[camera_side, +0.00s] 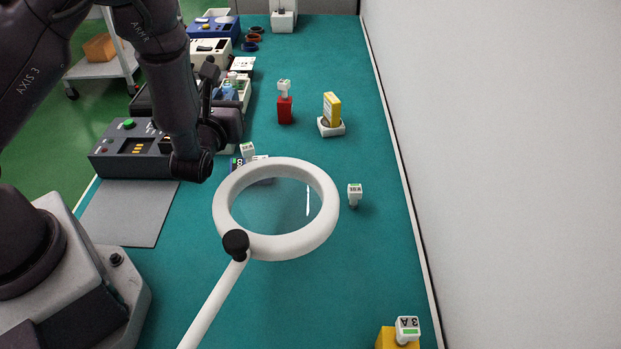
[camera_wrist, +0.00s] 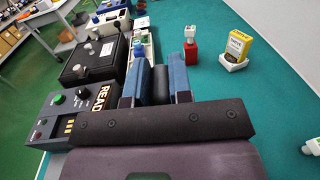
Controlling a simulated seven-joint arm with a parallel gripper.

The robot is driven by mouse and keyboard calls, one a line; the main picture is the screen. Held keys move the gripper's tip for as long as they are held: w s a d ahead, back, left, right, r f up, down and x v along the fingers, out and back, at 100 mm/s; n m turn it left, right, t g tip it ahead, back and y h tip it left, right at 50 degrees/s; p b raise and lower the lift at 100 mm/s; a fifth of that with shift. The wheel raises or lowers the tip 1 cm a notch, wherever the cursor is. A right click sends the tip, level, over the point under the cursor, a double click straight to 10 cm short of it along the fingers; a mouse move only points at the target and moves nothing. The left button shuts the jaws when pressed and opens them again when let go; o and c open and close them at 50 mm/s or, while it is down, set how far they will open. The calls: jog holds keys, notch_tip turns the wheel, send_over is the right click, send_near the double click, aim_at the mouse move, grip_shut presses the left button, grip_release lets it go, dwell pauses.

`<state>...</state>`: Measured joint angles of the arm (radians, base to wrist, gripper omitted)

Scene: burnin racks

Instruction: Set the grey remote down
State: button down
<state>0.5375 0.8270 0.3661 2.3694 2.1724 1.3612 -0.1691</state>
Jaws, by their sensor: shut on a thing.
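My gripper (camera_wrist: 158,72) shows in the wrist view, with its two blue fingers closed on a narrow dark grey thing, which looks like the grey remote (camera_wrist: 160,88). The remote stands between the fingers, and much of it is hidden by them and by the gripper body. In the side view my arm reaches over the left part of the teal bench (camera_side: 300,70), beside the dark instrument box (camera_side: 112,160). My arm covers most of the gripper there, and I cannot tell whether the remote touches anything below.
A white ring magnifier (camera_side: 224,190) stands in front in the side view. A grey mat (camera_side: 130,215) lies left. A small white block (camera_side: 355,192), a red item (camera_side: 285,110) and a yellow box (camera_side: 332,108) stand apart. The bench between them is clear; a wall borders the right.

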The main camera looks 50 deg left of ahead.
jog(key=s+d+f+m+t+h, duration=0.15)
jog(key=d+m+t+h, duration=0.25)
jog(key=d+m+h, duration=0.6)
jog(key=shift+n+h, duration=0.8)
jog(key=shift+n, duration=0.1)
jog(key=shift+w+d+f, duration=0.2)
jog(key=shift+w+f, duration=1.85)
jog(key=shift+w, duration=0.15)
jog(key=shift+w+d+f, duration=0.25)
jog(key=shift+w+f, duration=1.85)
jog(key=shift+w, duration=0.1)
jog(key=shift+w+d+f, duration=0.2)
jog(key=shift+w+f, duration=1.85)
jog(key=shift+w, duration=0.15)
jog(key=shift+f, duration=0.15)
jog(key=c, duration=1)
grip_release()
jog(key=shift+c, duration=0.2)
